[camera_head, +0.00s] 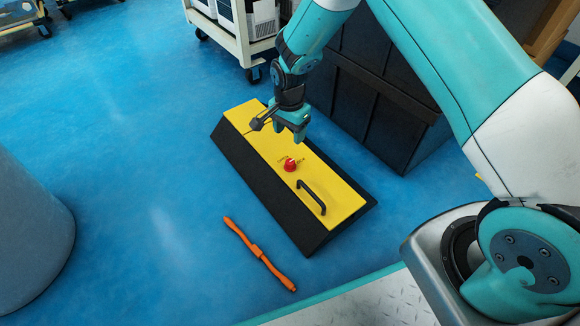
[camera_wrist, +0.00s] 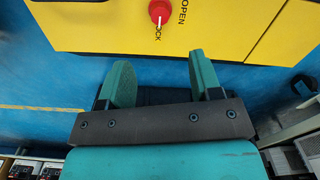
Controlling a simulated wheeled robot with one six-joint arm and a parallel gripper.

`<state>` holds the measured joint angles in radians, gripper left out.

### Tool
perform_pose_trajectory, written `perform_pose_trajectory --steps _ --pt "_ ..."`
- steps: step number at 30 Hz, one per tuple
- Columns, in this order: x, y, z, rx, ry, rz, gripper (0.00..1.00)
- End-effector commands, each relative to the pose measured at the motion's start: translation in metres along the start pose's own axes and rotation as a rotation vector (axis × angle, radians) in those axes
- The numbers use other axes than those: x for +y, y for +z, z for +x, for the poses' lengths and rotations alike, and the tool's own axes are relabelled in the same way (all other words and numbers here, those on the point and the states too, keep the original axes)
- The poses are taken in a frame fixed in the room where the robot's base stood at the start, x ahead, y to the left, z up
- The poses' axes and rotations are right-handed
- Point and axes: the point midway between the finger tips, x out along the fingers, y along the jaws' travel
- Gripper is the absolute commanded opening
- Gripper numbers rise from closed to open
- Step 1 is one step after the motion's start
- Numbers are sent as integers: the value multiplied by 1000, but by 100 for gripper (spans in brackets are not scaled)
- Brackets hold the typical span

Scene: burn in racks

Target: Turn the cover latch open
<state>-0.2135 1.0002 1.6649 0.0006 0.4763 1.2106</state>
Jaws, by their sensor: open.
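The cover latch is a small red knob (camera_head: 290,165) on the yellow cover (camera_head: 340,196) of a low black box on the blue floor. In the wrist view the red knob (camera_wrist: 160,11) sits at the top, with the word OPEN and a partly hidden second word printed beside it. My gripper (camera_head: 298,136) is above the cover, apart from the knob. In the wrist view its two teal fingers (camera_wrist: 160,75) are spread with nothing between them, and the knob lies beyond their tips.
A black handle (camera_head: 311,197) stands on the cover near the knob. An orange tool (camera_head: 259,254) lies on the floor in front of the box. A dark crate (camera_head: 365,95) stands behind it, and a white cart (camera_head: 235,35) is at the top.

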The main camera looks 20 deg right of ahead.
Motion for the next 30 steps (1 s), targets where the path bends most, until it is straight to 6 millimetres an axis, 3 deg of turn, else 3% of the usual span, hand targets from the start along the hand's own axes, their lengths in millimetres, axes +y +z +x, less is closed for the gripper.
perform_pose_trajectory --steps 1,6,15,21,30 --pt "1 0 21 -1 2 -1 58" --pt "0 1 61 -1 2 -1 58" --pt "0 1 116 -1 1 -2 58" --pt "0 1 128 0 0 -2 58" --pt "0 1 128 0 0 -2 58"
